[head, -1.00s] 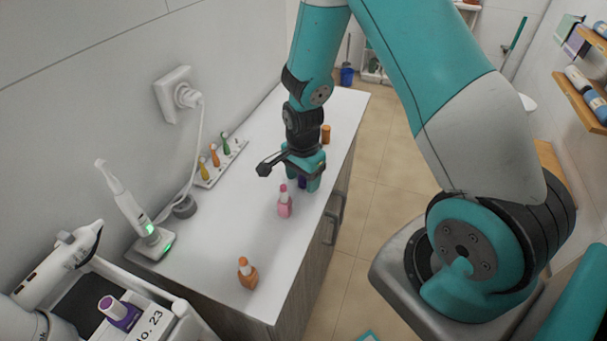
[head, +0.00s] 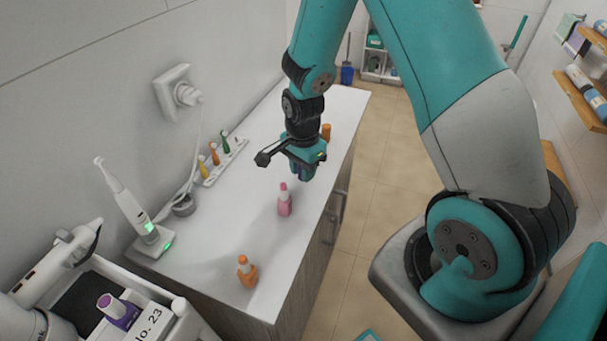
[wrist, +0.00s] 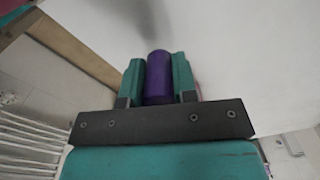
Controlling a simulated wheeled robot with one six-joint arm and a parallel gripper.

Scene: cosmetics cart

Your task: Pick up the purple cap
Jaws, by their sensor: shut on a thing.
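The purple cap (wrist: 158,78) is a dark purple cylinder between the two teal fingers in the wrist view. My gripper (head: 302,172) is shut on it and holds it above the white counter (head: 225,225). In the head view the cap is mostly hidden by the fingers, with only a dark bit showing between them. The gripper also shows in the wrist view (wrist: 158,85).
A pink bottle (head: 284,200) stands on the counter just in front of my gripper. An orange bottle (head: 247,271) stands near the front. An orange cylinder (head: 326,132) is behind. A rack (head: 225,160) and toothbrush (head: 128,205) stand along the wall. A purple-capped bottle (head: 112,306) sits in the cart.

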